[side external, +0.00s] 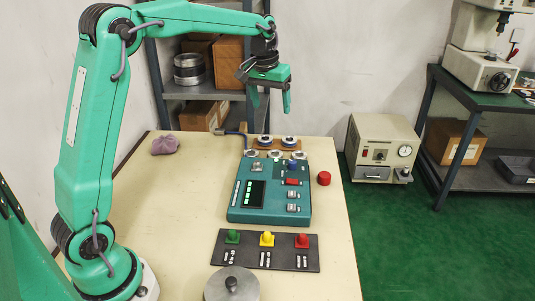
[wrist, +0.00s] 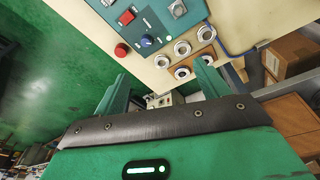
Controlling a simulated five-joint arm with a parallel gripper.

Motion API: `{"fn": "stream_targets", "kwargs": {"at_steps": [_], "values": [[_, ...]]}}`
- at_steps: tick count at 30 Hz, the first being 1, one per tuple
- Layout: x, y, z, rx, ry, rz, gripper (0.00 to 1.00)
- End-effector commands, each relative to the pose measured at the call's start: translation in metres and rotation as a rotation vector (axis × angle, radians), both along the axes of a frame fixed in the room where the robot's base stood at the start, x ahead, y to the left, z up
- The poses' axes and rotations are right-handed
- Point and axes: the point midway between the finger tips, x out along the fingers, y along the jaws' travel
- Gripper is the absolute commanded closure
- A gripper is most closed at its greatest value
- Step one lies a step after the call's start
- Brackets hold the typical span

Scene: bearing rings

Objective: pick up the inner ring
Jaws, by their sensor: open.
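Several small silver rings show on the table. Three rings (wrist: 182,48) form a row beside the teal control panel (side external: 268,208). Two more rings (wrist: 182,73) sit on a brown wooden board (side external: 276,146); in the side view they have dark blue-black parts around or under them. I cannot tell which one is the inner ring. My gripper (side external: 270,109) is open and empty, pointing down, high above the far end of the table. In the wrist view its fingers (wrist: 161,72) stand apart, with the board and rings beyond them. The fingers overlap part of the board there.
A red knob (side external: 324,178) stands right of the panel. A dark plate with coloured knobs (side external: 268,261), a round grey lidded part (side external: 231,287) and a purple cloth (side external: 165,145) lie on the table. A shelf (side external: 190,91) stands behind. The table's left middle is clear.

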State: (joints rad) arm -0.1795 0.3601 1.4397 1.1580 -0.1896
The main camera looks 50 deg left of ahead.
Motion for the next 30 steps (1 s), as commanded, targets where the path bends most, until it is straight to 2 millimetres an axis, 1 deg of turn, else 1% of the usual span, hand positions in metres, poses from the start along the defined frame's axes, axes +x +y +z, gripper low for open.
{"fn": "stream_targets", "kwargs": {"at_steps": [1, 6, 11, 15, 21, 24, 27, 30], "values": [[0.01, 0.006, -0.009, -0.004, 0.013, 0.014, 0.26], [0.037, 0.023, -0.035, -0.014, 0.047, 0.056, 0.26], [0.058, 0.039, -0.063, -0.024, 0.079, 0.096, 0.26], [0.075, 0.053, -0.09, -0.031, 0.107, 0.13, 0.26], [0.092, 0.072, -0.132, -0.044, 0.145, 0.178, 0.26], [0.097, 0.079, -0.148, -0.047, 0.159, 0.197, 0.26], [0.1, 0.084, -0.16, -0.051, 0.169, 0.21, 0.26], [0.102, 0.087, -0.166, -0.052, 0.175, 0.217, 0.26]]}}
